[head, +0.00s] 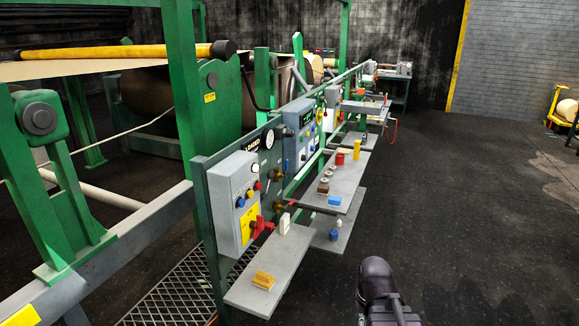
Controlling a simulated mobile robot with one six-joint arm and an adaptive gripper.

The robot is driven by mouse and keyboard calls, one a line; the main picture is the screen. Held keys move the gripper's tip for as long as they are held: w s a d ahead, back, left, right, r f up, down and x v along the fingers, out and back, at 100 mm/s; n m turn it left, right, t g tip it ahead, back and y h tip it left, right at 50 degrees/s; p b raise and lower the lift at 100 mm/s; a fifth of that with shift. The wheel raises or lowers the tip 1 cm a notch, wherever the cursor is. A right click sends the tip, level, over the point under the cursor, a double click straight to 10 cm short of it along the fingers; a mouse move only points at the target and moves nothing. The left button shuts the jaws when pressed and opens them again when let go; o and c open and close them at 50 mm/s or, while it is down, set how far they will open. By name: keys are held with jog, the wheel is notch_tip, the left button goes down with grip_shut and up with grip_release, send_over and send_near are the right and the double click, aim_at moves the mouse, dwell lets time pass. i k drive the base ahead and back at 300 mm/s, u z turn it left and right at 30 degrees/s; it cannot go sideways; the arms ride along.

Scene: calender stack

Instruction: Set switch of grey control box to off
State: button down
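A light grey control box (222,211) is mounted on the green frame left of centre. Its front carries several small round knobs or buttons in white, blue, red and yellow, and a yellow label (249,222). A red handle-like part (263,226) shows at its lower right edge; I cannot tell whether this is the switch or which way it is set. Printed markings on the box are too small to read. A dark part of my arm shows at the bottom right, apart from the box. My gripper's fingers are not in view.
Grey shelves (272,262) jut out below the boxes, holding a yellow-orange block (263,280), a white piece (284,223) and other small items. A blue-grey panel (299,119) with gauges stands farther along. Dark floor (470,220) at the right is clear.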

aim_at(259, 220)
jog(key=k, duration=1.35)
jog(key=u, duration=0.4)
jog(key=i, duration=1.75)
jog(key=z, duration=0.35)
